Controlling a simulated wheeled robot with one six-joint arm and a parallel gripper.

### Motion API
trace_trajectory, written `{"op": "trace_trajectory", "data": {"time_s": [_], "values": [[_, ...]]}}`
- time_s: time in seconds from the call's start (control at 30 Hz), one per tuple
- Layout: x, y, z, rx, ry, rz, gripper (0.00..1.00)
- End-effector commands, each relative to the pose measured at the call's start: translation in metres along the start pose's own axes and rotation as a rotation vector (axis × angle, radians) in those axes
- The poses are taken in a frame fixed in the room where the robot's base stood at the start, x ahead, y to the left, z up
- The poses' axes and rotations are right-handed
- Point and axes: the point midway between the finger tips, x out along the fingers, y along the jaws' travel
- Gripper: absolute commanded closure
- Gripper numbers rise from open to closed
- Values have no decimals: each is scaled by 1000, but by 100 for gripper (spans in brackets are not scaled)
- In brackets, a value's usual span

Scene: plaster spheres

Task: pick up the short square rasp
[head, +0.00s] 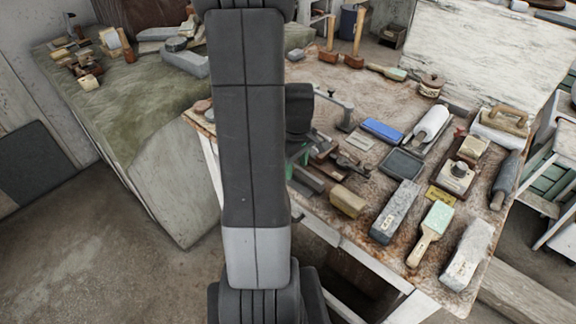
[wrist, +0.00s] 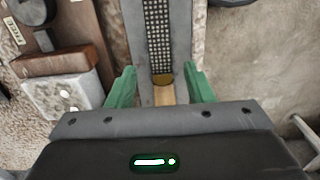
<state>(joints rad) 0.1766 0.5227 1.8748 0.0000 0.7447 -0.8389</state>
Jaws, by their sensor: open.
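The rasp (wrist: 159,35) shows in the wrist view as a dark, straight bar with a dotted, toothed face. It runs from the top edge down to a brass-coloured ferrule and a pale wooden handle (wrist: 164,96). It lies over a grey strip-like surface. My gripper (wrist: 160,76) is open, with one green finger on each side of the ferrule and handle end. I see a gap between each finger and the rasp. The handle's lower end is hidden behind the gripper body. In the head view my arm hides most of the gripper, and I cannot make out the rasp.
In the wrist view a whitish block (wrist: 62,97) with a brown wooden part is left of the gripper. In the head view a tan block (head: 347,201), a grey stone block (head: 396,212) and a green-faced brush (head: 430,232) lie right of my arm on the crowded table.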

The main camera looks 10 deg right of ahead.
Motion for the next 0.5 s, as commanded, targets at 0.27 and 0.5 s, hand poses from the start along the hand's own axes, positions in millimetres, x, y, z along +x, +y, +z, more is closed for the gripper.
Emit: {"op": "trace_trajectory", "data": {"time_s": [0.27, 0.5], "values": [[13, 0, 0, 0, 0, 0, 53], [13, 0, 0, 0, 0, 1, 74]]}}
